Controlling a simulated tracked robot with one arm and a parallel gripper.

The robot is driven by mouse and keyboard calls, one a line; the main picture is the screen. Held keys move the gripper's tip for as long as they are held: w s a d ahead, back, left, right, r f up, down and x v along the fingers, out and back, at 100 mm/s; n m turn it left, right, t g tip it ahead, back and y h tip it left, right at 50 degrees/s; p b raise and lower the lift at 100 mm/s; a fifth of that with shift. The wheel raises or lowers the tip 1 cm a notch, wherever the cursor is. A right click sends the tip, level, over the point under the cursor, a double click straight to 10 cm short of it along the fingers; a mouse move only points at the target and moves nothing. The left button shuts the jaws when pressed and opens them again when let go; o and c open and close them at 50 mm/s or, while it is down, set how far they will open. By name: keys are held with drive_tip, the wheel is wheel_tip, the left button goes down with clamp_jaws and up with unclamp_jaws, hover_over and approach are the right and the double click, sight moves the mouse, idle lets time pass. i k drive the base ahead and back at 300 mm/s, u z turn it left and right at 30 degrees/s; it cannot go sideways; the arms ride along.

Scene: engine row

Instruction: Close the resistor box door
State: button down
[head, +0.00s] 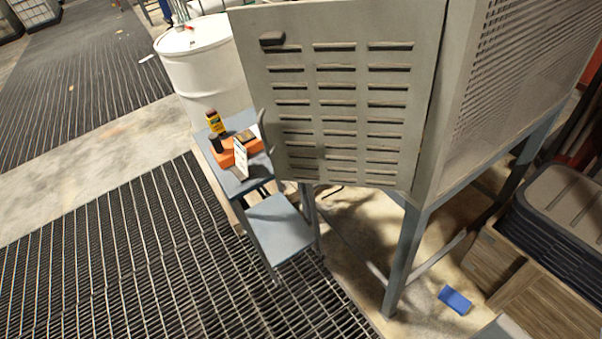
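The resistor box (530,65) is a large beige-grey metal cabinet at the upper right, with a perforated side, standing on blue-grey legs. Its door (345,130) is a louvred panel filling the upper middle of the head view. The door meets the box along its right edge. A dark handle (272,39) sits near the door's upper left corner. My gripper is not in view.
A blue-grey step stand (280,228) is close below the door's left edge, carrying an orange box (228,155) and small items. A white drum (205,70) stands behind it. Black crates (560,225) and a blue object (455,300) are at lower right. Grating (120,270) at lower left is clear.

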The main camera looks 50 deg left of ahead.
sight(344, 100)
drive_tip(key=z, duration=1.35)
drive_tip(key=k, duration=1.2)
drive_tip(key=u, duration=1.5)
drive_tip(key=i, duration=1)
drive_tip(key=z, duration=0.15)
